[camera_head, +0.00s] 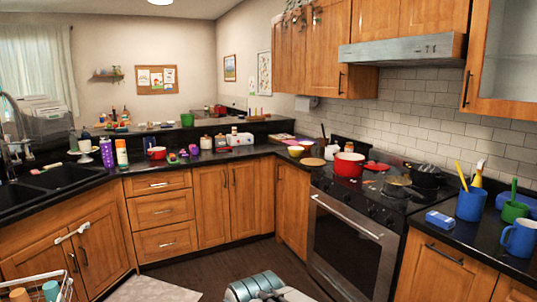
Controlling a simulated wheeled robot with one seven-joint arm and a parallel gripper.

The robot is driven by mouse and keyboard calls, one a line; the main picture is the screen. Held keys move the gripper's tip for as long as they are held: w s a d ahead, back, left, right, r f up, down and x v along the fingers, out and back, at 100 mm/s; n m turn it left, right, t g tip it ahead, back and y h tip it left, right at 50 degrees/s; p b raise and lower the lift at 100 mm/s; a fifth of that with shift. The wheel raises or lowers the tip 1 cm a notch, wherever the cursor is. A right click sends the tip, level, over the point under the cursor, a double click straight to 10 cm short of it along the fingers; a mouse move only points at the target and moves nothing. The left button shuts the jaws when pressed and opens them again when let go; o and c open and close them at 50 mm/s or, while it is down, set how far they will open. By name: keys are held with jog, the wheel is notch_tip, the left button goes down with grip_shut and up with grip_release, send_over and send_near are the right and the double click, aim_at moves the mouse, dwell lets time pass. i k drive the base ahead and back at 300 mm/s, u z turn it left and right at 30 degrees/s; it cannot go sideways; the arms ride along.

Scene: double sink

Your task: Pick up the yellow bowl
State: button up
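The yellow bowl (296,151) is small in the picture and sits on the dark counter in the corner, left of the stove. It stands behind a round wooden board and left of the red pot (349,165). A grey-teal part of my own body shows at the bottom centre, well below and in front of the bowl. No gripper fingers can be made out, and nothing is seen touching the bowl.
A round wooden board (312,162) lies in front of the bowl. The stove (352,235) is to the right, with the red pot's handle over it. A white dish rack (35,288) is at the lower left. Dark floor (205,270) lies open before the cabinets.

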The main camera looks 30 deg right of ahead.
aim_at(294, 152)
jog(key=z, duration=0.55)
jog(key=k, duration=0.65)
jog(key=z, duration=0.3)
jog(key=i, duration=1.15)
jog(key=u, duration=0.6)
jog(key=i, duration=3.1)
jog(key=z, duration=0.75)
jog(key=i, duration=1.75)
jog(key=z, duration=0.85)
jog(key=i, duration=0.3)
